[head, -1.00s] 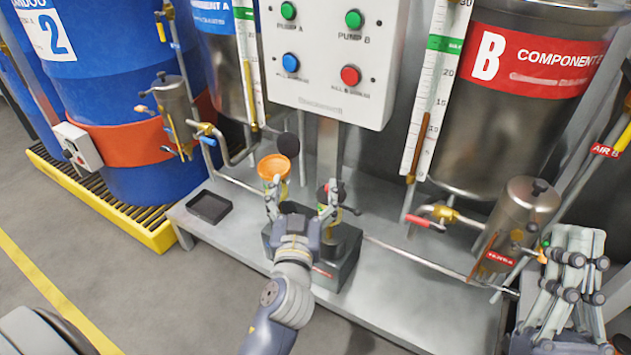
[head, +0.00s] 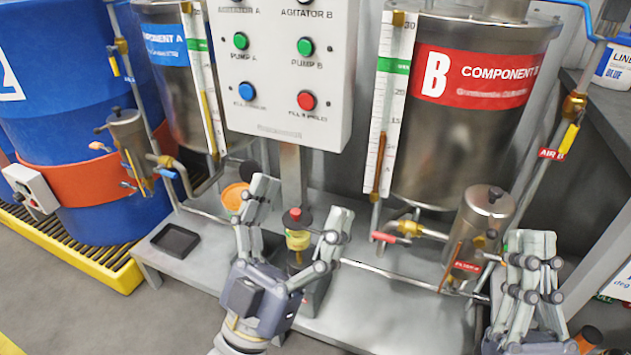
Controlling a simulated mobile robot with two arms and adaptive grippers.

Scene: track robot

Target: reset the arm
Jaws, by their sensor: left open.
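My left gripper (head: 299,225) is open in the lower middle of the head view. Its two fingers point up and away, spread wide apart. A small yellow fitting with a red top (head: 297,238) shows between the fingers, apart from them as far as I can see. An orange-rimmed cup (head: 236,197) is partly hidden behind the left finger. My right gripper (head: 530,245) is at the lower right edge, fingers pointing up, close together. Whether its tips touch is unclear.
A grey metal bench (head: 365,310) carries a black tray (head: 175,240) and a small filter canister (head: 482,225). Behind stand the control panel (head: 275,112), the component B tank (head: 440,165) and the component A tank (head: 170,95). A blue drum (head: 60,115) stands left on a yellow pallet (head: 95,262).

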